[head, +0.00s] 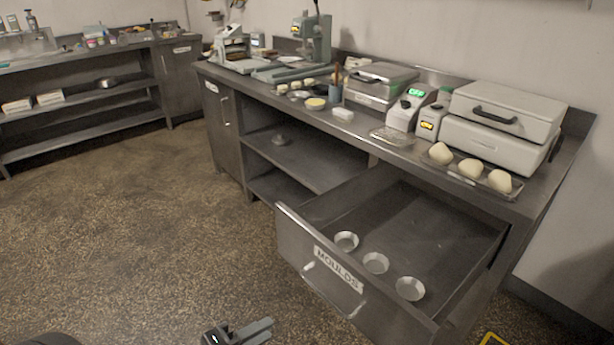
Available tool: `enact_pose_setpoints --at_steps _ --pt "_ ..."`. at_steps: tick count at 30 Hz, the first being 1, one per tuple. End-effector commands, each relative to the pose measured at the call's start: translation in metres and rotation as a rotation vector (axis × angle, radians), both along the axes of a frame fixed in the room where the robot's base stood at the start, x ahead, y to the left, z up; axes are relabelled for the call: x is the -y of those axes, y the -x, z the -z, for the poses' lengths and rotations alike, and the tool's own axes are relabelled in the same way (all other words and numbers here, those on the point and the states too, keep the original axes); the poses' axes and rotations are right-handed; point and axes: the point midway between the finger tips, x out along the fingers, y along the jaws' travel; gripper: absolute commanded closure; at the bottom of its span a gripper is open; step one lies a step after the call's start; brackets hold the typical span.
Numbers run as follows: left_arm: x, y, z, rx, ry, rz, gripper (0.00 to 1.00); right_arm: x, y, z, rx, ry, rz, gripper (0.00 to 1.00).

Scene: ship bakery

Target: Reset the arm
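My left gripper (242,332) is at the bottom edge, low in front of the open drawer and apart from it. It is partly cut off by the frame, and I cannot tell whether its fingers are open or shut. I see nothing held in it. My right gripper is out of view. The drawer (335,280), labelled MOULDS, stands pulled out from the steel counter. Inside it lie three round metal moulds (375,263) in a row near its front.
The counter (350,140) carries a tray with three dough pieces (470,168), a white lidded press (500,118), a scale with a green display (412,100) and a green stand machine (313,40). Open floor (140,240) lies to the left. A shelf unit (90,95) stands behind.

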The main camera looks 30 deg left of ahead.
Motion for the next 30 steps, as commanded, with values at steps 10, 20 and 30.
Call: enact_pose_setpoints --at_steps 10,20,30 --pt "-0.017 -0.004 0.037 -0.055 -0.106 -0.034 0.73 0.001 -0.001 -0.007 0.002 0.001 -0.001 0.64" --pt "-0.072 0.022 0.193 -0.335 -0.573 -0.033 0.73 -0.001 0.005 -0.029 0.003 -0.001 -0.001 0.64" --pt "-0.081 0.112 0.323 -0.638 -0.987 0.253 0.73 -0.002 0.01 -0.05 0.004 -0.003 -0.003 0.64"
